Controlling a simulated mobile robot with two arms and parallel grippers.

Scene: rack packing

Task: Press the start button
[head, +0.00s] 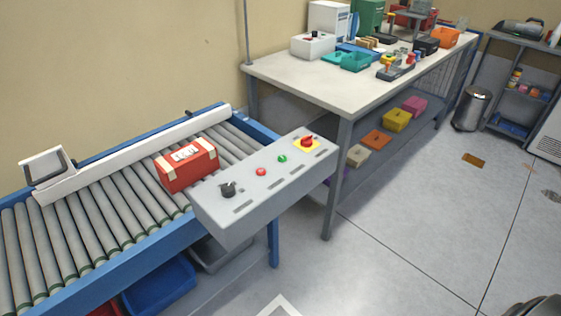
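A grey control box (255,200) with a sloped top is at the near side of the roller conveyor. Its top carries a green button (282,159), a red button (261,171), a black knob (228,189) and a red emergency stop (307,141) on a yellow plate. The green button sits between the red button and the emergency stop. Labels under the controls are too small to read. Neither of my grippers is visible, and nothing covers the buttons.
A red box (187,171) with pale corners lies on the conveyor rollers (100,215) behind the control box. A long workbench (345,85) with bins and tools stands at the back right. Open floor (400,240) lies right of the control box.

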